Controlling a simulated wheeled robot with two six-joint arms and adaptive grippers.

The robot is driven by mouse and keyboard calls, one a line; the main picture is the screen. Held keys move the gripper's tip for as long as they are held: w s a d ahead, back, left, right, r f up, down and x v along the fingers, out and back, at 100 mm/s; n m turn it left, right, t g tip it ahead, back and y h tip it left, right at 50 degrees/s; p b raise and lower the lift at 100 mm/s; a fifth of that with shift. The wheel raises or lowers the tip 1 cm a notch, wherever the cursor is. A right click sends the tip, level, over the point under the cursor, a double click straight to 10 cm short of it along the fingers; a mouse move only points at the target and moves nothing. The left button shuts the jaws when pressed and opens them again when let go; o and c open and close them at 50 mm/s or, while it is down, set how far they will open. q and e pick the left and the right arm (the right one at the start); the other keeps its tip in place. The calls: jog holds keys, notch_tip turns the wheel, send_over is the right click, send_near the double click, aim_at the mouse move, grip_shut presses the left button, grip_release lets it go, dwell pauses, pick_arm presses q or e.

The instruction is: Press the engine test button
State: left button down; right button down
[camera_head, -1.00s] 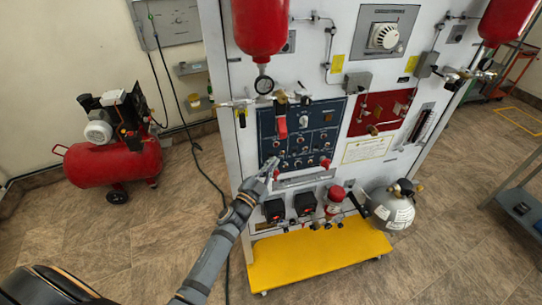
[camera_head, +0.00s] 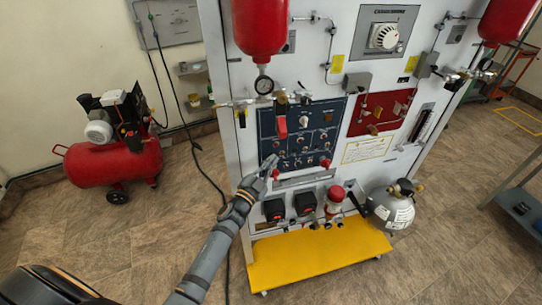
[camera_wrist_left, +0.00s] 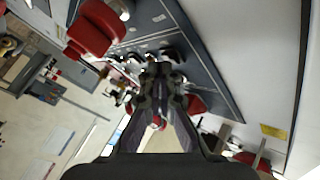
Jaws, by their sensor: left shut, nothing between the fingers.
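The dark blue control panel (camera_head: 333,134) is on the front of the white trainer cabinet, with several small knobs and buttons in its lower half. I cannot tell which one is the engine test button. My left gripper (camera_head: 272,164) is shut and empty at the lower left corner of the panel, and its tips hide part of that corner. Whether the tips touch the panel cannot be told. In the left wrist view the shut fingers (camera_wrist_left: 162,78) point at the panel (camera_wrist_left: 205,65), covering its controls. My right gripper is not in view.
A red-handled valve (camera_head: 281,127) hangs over the panel's left part. A red compressor (camera_head: 112,165) stands left on open floor.

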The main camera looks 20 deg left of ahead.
pick_arm(q)
jog(key=shift+w+a, duration=0.15)
jog(key=shift+w, duration=0.05)
dwell(0.3)
dwell(0.3)
jog(key=shift+s+d, duration=0.5)
jog(key=shift+s, duration=0.15)
jog(key=s+d, duration=0.1)
jog(key=s+p, duration=0.1)
jog(key=s+d+p, duration=0.1)
jog(key=s, duration=0.1)
jog(key=shift+s+d, duration=0.1)
jog(key=shift+d, duration=0.25)
dwell(0.5)
